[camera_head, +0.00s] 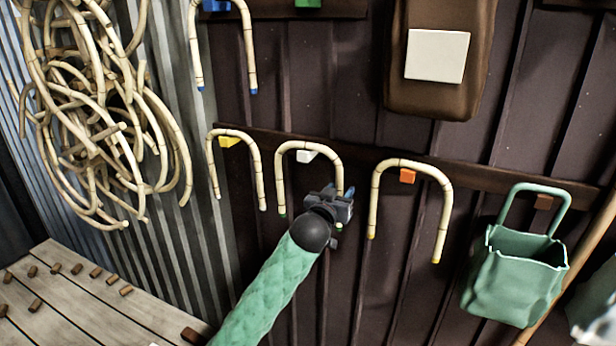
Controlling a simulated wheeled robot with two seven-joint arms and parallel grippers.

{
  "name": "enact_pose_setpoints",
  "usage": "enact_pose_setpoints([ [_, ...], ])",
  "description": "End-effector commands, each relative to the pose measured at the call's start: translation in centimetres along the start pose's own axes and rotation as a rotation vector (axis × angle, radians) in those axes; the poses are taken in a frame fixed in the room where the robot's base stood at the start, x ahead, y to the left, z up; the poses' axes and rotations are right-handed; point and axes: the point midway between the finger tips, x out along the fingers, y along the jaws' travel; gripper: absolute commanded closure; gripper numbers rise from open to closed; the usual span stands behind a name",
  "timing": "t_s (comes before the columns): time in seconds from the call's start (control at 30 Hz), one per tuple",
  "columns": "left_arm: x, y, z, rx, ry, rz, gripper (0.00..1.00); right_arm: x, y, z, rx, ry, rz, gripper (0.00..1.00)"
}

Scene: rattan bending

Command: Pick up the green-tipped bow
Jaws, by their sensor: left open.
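The green-tipped bow (298,144) is a pale rattan arch that hangs over a white peg (306,156) on the dark wall rail. Its left leg ends in a green tip (283,212).
A bow (258,160) on a yellow peg hangs to the left, and a yellow-tipped bow (446,195) on an orange peg to the right. A blue-tipped bow (250,50) hangs above. A green bag (510,270) hangs at the right. Rattan coils (75,110) fill the upper left.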

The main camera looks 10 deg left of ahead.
Motion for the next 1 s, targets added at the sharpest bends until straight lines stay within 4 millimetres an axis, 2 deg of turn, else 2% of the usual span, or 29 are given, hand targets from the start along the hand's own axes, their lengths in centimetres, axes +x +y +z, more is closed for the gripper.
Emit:
enact_pose_setpoints([
  [0.23,0.1,0.0,0.0,0.0,0.0,0.001,0.59,0.1,0.1,0.0,0.0,0.001,0.001,0.64],
  [0.47,0.1,0.0,0.0,0.0,0.0,0.001,1.0,0.1,0.1,0.1,0.0,0.0,0.001,0.64],
  [0.77,0.1,0.0,-0.1,0.0,0.001,0.001,1.0,0.1,0.2,0.2,-0.001,-0.002,0.002,0.64],
  [0.9,0.1,0.1,-0.9,0.0,0.003,0.001,1.0,0.3,0.2,0.1,0.001,-0.008,0.001,0.64],
  [1.0,0.1,0.1,-2.1,0.001,0.005,0.001,1.0,-1.1,-0.8,-1.3,0.006,-0.004,-0.009,0.64],
])
